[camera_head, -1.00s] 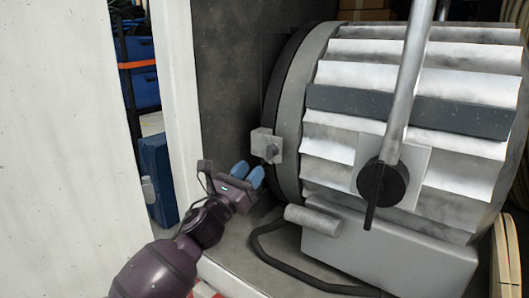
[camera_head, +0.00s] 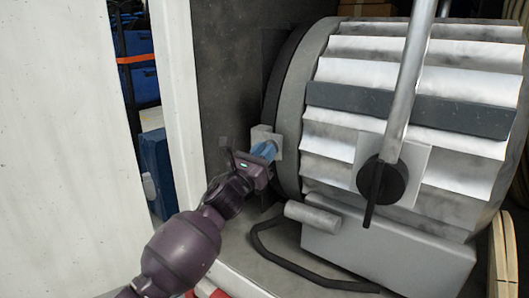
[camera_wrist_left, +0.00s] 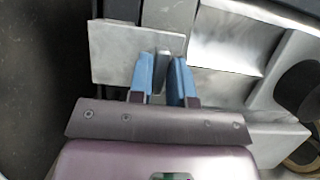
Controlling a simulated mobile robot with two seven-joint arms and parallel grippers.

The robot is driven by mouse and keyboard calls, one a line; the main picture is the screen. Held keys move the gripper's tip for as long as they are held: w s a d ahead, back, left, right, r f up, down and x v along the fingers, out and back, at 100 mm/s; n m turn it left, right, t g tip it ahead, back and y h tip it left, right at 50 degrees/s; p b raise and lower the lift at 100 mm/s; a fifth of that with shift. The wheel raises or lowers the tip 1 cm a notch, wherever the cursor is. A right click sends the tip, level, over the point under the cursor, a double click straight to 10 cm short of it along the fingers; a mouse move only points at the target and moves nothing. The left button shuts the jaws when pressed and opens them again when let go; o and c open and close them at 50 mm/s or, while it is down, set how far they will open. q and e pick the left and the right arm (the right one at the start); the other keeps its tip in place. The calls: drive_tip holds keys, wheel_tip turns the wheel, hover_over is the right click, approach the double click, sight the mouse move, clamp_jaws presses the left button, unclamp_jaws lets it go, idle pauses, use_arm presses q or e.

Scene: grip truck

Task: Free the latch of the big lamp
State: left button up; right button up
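The big lamp (camera_head: 330,180) is a large grey ribbed drum with a pole in front of it. Its latch (camera_head: 263,138) is a light grey plate with a small tab on the lamp's left side. My left gripper (camera_head: 264,151) is at the latch, its blue fingertips partly covering it. In the left wrist view the tab (camera_wrist_left: 160,72) stands between the two blue fingers of the left gripper (camera_wrist_left: 161,78). The fingers look open, one on each side of the tab; contact is hard to tell. My right gripper is not in view.
A black round knob with a lever (camera_head: 381,181) sits on the lamp's near side by the pole (camera_head: 408,90). A dark bent bar (camera_head: 300,270) runs below the lamp. A white panel (camera_head: 70,150) stands at the left, with blue crates (camera_head: 140,85) behind it.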

use_arm(q)
clamp_jaws()
drive_tip(key=shift+n, duration=0.4)
drive_tip(key=n+y, duration=0.3)
drive_tip(key=n, duration=0.4)
drive_tip(key=n+y+p, duration=0.1)
drive_tip(key=n+y, duration=0.2)
drive_tip(key=n, duration=0.4)
drive_tip(key=n+y, duration=0.3)
drive_tip(key=n, duration=0.4)
drive_tip(key=shift+r+n+g+p, duration=0.1)
drive_tip(key=shift+n+g+p, duration=0.2)
drive_tip(key=shift+p, duration=0.1)
drive_tip(key=shift+o, duration=2.2)
unclamp_jaws()
